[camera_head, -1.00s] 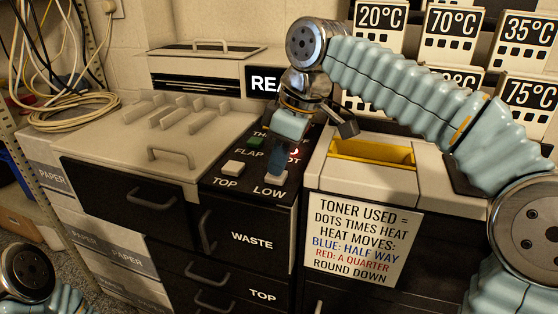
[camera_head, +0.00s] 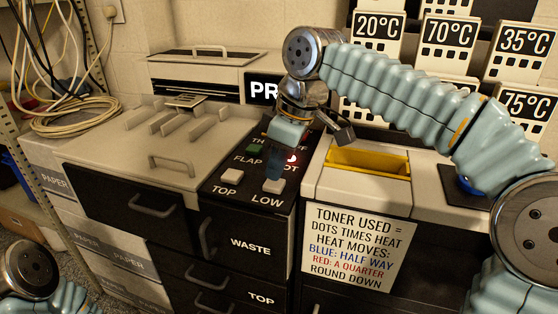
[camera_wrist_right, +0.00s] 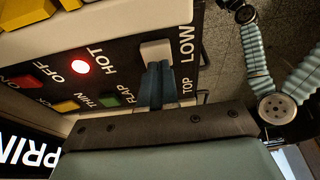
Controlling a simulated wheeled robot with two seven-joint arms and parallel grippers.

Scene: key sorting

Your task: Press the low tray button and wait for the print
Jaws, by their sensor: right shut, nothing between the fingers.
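The pale LOW button (camera_head: 273,186) is at the front right of the black control panel (camera_head: 250,193). It also shows in the wrist view (camera_wrist_right: 155,50). My right gripper (camera_head: 275,172) points down with its blue fingers shut and empty, the tips right at the LOW button. In the wrist view its fingertips (camera_wrist_right: 160,72) overlap the button's edge; I cannot tell whether they touch it. The display (camera_head: 265,90) is partly hidden and reads "PR"; the wrist view shows "PRIN" (camera_wrist_right: 28,152). A small dark-and-light piece (camera_head: 185,101) lies at the back of the ribbed top. My left gripper is out of view.
The TOP button (camera_head: 232,175) is left of LOW. A red light (camera_wrist_right: 79,65) glows by HOT. A yellow-lined bin (camera_head: 368,160) and a toner notice (camera_head: 352,245) are on the right. Temperature cards (camera_head: 447,32) stand behind. Coiled cables (camera_head: 75,115) lie at the left.

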